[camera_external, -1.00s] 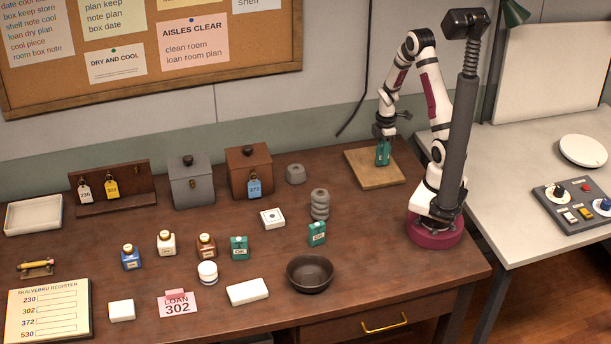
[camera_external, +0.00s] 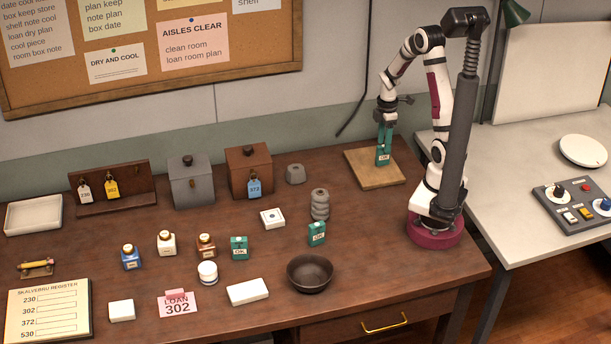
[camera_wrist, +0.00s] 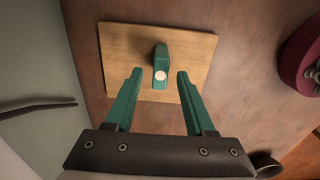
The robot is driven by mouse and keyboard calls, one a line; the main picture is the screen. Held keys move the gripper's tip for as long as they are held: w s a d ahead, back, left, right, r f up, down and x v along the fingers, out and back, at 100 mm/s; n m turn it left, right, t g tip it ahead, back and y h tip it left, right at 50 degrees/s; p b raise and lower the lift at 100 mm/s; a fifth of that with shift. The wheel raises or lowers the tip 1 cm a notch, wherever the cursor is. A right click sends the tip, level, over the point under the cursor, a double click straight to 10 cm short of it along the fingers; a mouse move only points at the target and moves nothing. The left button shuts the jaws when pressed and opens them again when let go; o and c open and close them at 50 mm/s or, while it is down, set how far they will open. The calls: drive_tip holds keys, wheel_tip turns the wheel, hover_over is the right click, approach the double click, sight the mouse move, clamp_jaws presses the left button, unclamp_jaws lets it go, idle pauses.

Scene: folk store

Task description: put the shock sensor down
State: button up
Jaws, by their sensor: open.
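The shock sensor, a small teal block with a pale label (camera_external: 383,157), stands upright on a square wooden board (camera_external: 363,178) at the back right of the desk. In the wrist view its top (camera_wrist: 161,51) shows with a pale round spot, over the board (camera_wrist: 118,45). My gripper (camera_external: 385,146) is directly above the block, with its teal fingers pointing down. In the wrist view the fingers (camera_wrist: 159,72) are spread apart, one on each side of the block, with gaps between.
Two similar teal blocks (camera_external: 239,247) (camera_external: 317,233) stand mid-desk. Grey stacked rings (camera_external: 320,204) and a small grey weight (camera_external: 295,174) are left of the board. A dark bowl (camera_external: 310,272) sits near the front edge. The desk around the board is mostly clear.

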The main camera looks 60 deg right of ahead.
wheel_tip(320, 180, up, 6)
drive_tip(key=shift+r, duration=0.25)
drive_tip(key=s+a+r+m, duration=0.2)
drive_tip(key=a+r+m, duration=0.3)
drive_tip(key=a, duration=0.6)
drive_tip(key=s+a+r+m+y, duration=0.1)
drive_tip(key=s+a+m, duration=0.8)
drive_tip(key=s+a, duration=0.2)
drive_tip(key=shift+s+a+r+m+y, duration=0.15)
drive_tip(key=shift+a+r+m+y, duration=0.2)
drive_tip(key=shift+a, duration=0.35)
drive_tip(key=shift+o, duration=0.5)
drive_tip(key=n+h, duration=0.2)
drive_tip(key=n, duration=1.5)
hover_over(317, 234)
drive_tip(key=w, duration=0.1)
wheel_tip(317, 234, down, 6)
drive_tip(key=f, duration=1)
drive_tip(key=d+f, duration=0.1)
drive_tip(key=f, duration=0.4)
drive_tip(key=shift+s+f, duration=0.15)
drive_tip(key=shift+s, duration=0.05)
clamp_jaws()
